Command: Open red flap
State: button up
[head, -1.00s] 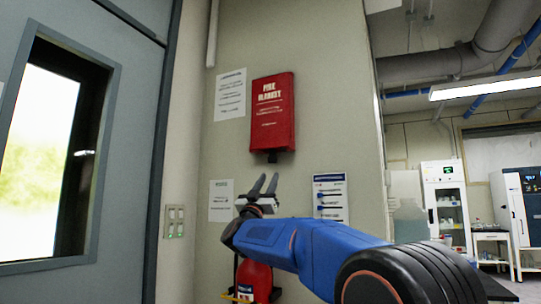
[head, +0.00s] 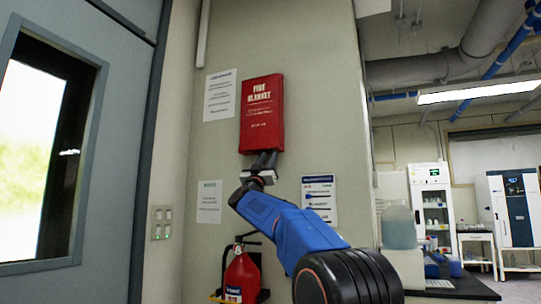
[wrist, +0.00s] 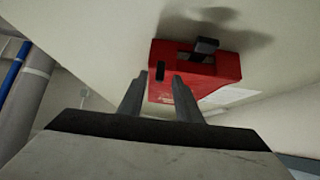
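The red fire blanket box (head: 262,112) with its red front cover hangs on the beige wall, and it looks closed in the head view. The wrist view shows the red box (wrist: 225,66) from below, with a dark tab (wrist: 207,45) sticking out of its underside and a dark slot-like mark near its left edge. My gripper (head: 266,154) points up right under the box's lower edge. In the wrist view my gripper (wrist: 160,76) is open, its two fingers apart with nothing held. I cannot tell whether a fingertip touches the box.
A red fire extinguisher (head: 241,275) hangs below my arm. Paper notices (head: 320,199) are on the wall around the box. A grey door (head: 110,120) with a window is at the left. A lab with cabinets (head: 433,205) opens at the right.

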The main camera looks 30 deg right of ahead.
aim_at(271, 152)
jog(key=shift+x, duration=1.7)
grip_shut()
